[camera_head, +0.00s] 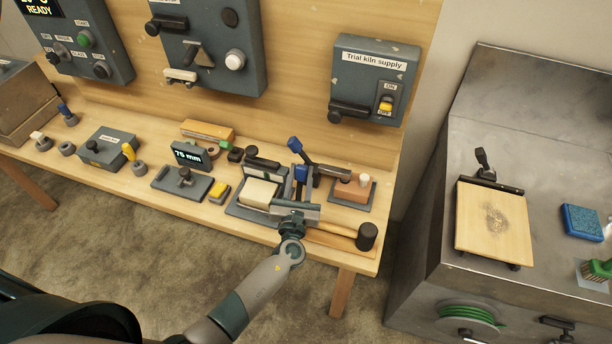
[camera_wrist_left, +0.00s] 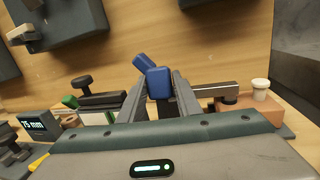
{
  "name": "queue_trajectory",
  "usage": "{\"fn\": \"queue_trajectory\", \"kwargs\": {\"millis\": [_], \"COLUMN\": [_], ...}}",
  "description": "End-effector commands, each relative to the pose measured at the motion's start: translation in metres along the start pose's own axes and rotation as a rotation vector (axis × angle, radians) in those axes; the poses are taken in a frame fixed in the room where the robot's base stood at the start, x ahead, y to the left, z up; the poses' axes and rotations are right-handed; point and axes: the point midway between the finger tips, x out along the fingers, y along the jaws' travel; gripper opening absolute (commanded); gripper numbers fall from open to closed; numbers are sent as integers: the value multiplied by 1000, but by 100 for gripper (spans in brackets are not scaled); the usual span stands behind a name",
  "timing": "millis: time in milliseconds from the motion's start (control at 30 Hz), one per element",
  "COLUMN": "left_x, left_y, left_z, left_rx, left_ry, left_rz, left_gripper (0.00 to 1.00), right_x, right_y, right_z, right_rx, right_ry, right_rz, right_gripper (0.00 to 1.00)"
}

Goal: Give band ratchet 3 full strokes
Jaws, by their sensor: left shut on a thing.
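My left gripper (camera_head: 301,181) reaches over the front of the bench and is shut on a blue handle (camera_head: 301,172). In the left wrist view the same blue handle (camera_wrist_left: 158,83) sits between the two fingers. A second blue grip (camera_head: 294,143) tops a dark lever just behind it; it also shows in the left wrist view (camera_wrist_left: 142,62). A grey fixture (camera_head: 240,211) with a cream block (camera_head: 258,193) stands left of the gripper. No label reading band ratchet is legible, and my gripper hides the handle's base. My right gripper is not in view.
A terracotta block (camera_head: 349,190) on a dark plate stands right of the gripper. A mallet (camera_head: 366,236) lies at the bench's front right. A 75 mm display (camera_head: 188,155) and a yellow block (camera_head: 220,191) stand left. The kiln supply panel (camera_head: 376,80) hangs behind.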

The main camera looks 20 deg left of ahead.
Motion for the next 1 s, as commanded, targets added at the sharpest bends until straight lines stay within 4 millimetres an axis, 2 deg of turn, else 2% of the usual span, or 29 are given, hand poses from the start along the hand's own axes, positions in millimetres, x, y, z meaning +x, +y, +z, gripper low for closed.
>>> {"fn": "queue_trajectory", "kwargs": {"millis": [67,100,167,567,1000], "left_x": [-1,-1,-1,-3,-30], "left_y": [6,7,6,2,1], "left_z": [-5,-4,-4,-1,-1], "left_rx": [3,3,3,0,1], "left_ry": [1,0,-1,-4,-4], "left_rz": [11,11,10,3,1], "left_gripper": [0,35,49,49,49], "right_x": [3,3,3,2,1], "right_y": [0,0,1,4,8], "right_z": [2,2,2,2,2], "right_rx": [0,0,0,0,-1], "right_ry": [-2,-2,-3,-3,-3], "right_rz": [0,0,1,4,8], "right_gripper": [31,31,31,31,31]}}
